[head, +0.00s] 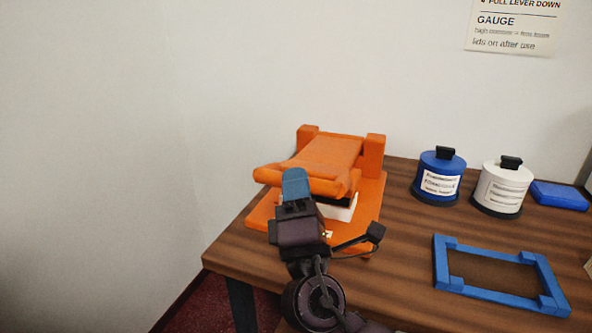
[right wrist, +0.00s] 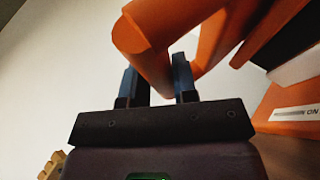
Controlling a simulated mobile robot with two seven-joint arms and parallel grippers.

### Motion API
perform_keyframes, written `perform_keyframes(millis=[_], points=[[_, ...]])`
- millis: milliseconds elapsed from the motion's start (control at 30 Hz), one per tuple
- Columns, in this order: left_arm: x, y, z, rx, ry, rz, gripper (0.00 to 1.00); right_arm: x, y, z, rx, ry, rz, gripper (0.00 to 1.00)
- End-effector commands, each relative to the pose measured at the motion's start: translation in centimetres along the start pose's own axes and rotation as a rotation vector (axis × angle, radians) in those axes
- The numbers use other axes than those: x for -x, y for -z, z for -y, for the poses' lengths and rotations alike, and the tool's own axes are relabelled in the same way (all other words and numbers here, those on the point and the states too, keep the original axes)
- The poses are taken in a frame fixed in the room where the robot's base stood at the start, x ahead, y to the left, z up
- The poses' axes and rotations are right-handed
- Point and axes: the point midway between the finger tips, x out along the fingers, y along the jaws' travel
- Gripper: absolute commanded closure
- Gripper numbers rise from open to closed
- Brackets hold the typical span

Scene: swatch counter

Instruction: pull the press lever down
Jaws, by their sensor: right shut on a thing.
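The orange press (head: 371,200) stands at the left end of the wooden counter. Its broad orange lever (head: 325,160) slopes from the two rear posts down toward the front, ending in a crossbar handle. My right gripper (head: 296,180) is at the front of the lever, its blue fingers at the crossbar. In the right wrist view the fingers (right wrist: 157,80) stand on either side of the orange bar (right wrist: 160,45), shut on it. A white block with a dark top sits under the lever and is partly hidden. My left gripper is not in view.
A blue canister (head: 438,178) and a white canister (head: 501,188), both with black knobs, stand to the right. A blue rectangular frame (head: 495,293) lies in front of them. A blue box (head: 559,195) is at the far right. A paper sign (head: 513,28) hangs on the wall.

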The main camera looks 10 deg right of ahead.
Motion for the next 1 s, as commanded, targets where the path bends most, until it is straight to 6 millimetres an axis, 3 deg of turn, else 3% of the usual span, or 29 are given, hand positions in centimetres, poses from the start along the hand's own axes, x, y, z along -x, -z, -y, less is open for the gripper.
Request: perform_keyframes(millis=[33, 100, 367, 700, 733, 867, 1000], points=[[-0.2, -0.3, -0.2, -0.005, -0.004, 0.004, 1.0, 0.7, 0.4, 1.5, -0.002, 0.02, -0.003, 1.0], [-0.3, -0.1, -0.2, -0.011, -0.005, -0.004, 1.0, 1.0, 0.4, 1.7, -0.001, 0.018, -0.002, 1.0], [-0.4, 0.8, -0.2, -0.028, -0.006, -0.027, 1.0, 1.2, 0.4, 1.8, 0.0, 0.012, 0.003, 1.0], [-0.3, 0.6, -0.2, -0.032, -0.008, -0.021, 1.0, 1.2, 0.4, 1.8, 0.001, 0.012, 0.005, 1.0], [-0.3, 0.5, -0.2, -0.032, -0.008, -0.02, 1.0, 1.2, 0.4, 1.8, 0.002, 0.012, 0.005, 0.69], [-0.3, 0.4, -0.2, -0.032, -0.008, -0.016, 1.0, 1.2, 0.4, 1.7, 0.002, 0.01, 0.004, 0.49], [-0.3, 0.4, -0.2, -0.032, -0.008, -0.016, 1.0, 1.2, 0.4, 1.5, 0.001, 0.007, 0.003, 0.48]])
